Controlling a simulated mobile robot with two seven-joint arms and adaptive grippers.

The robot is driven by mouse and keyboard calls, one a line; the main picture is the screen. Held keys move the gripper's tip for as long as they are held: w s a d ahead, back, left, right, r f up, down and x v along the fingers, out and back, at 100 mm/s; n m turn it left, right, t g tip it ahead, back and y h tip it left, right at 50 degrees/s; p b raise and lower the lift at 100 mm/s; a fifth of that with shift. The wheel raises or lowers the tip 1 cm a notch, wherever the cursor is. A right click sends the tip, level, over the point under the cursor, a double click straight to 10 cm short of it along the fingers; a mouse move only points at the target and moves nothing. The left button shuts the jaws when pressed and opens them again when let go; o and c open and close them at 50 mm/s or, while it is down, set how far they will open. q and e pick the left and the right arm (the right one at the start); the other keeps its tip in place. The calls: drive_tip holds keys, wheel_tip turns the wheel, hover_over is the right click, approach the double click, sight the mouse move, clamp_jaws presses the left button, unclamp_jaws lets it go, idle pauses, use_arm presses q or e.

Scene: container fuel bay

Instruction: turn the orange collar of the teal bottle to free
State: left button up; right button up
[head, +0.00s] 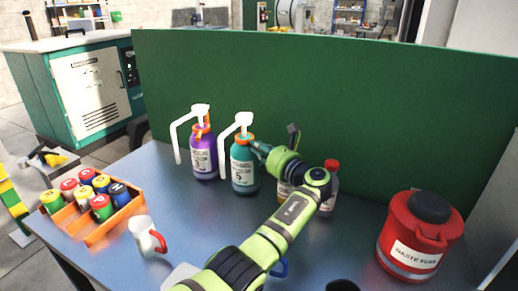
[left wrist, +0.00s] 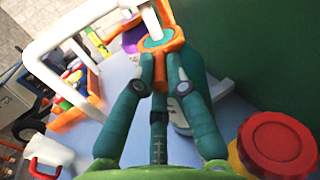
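The teal bottle (head: 243,172) stands upright on the table, with a white pump spout on top. Its orange collar (head: 244,141) sits at the neck and shows large in the left wrist view (left wrist: 160,46). My left gripper (head: 258,147) reaches the collar from the right. The fingers hide part of the bottle. My right gripper is not in view.
A purple bottle (head: 203,160) with a similar spout stands close left. A red-capped bottle (head: 330,180) stands behind my arm. An orange crate of cans (head: 103,232), a white mug (head: 146,236) and a red waste fuel can (head: 418,240) are around. A green panel (head: 400,110) closes the back.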

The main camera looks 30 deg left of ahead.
use_arm(q)
drive_tip(key=shift+o, duration=1.2)
drive_tip(key=shift+d, duration=0.15)
drive_tip(key=v, duration=1.2)
